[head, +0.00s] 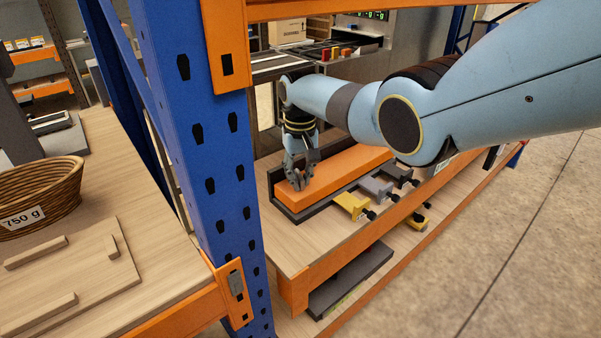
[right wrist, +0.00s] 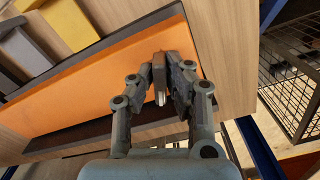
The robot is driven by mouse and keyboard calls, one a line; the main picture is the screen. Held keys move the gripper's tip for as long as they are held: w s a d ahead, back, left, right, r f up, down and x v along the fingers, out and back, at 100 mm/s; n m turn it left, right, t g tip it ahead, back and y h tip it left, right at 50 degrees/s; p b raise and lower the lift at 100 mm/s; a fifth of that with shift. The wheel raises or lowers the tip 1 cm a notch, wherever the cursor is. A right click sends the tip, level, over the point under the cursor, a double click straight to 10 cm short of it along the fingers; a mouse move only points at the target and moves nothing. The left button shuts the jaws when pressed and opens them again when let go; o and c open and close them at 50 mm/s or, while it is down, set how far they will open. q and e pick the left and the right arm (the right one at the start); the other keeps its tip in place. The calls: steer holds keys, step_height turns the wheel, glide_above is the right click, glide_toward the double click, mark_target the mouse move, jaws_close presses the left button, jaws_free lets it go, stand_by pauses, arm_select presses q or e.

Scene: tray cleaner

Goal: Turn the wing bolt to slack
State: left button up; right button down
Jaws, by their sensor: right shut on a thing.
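My right gripper (head: 300,183) points down at the left end of a long orange block (head: 345,177) on the shelf. The block lies in a dark angled tray or fixture (head: 282,208). In the right wrist view the fingers (right wrist: 172,80) are closed together over the orange surface, on a small part with a pale metal stub (right wrist: 160,98), which looks like the wing bolt. The fingers hide most of it, so I cannot tell how far it is turned. My left gripper is not in view.
A yellow clamp (head: 352,206), a grey clamp (head: 377,188) and a dark clamp stand along the fixture's front side. A blue upright (head: 205,150) rises left of the gripper. A wicker basket (head: 40,195) sits on the left table. A wire cage (right wrist: 292,75) shows at right in the wrist view.

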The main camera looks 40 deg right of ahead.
steer(key=m, duration=0.3)
steer(key=shift+r+p, duration=0.1)
steer(key=shift+p, duration=0.25)
steer(key=m, duration=0.3)
steer(key=shift+w+a+m+p, duration=0.1)
steer(key=shift+m+p, duration=0.2)
steer(key=m, duration=0.6)
steer(key=shift+w, duration=0.15)
steer(key=m, duration=0.6)
steer(key=shift+w+m, duration=0.15)
steer(key=shift+m, duration=0.15)
steer(key=m, duration=0.6)
steer(key=shift+w, duration=0.1)
steer(key=shift+m, duration=0.3)
steer(key=c, duration=1.3)
jaws_free()
steer(key=shift+c, duration=0.2)
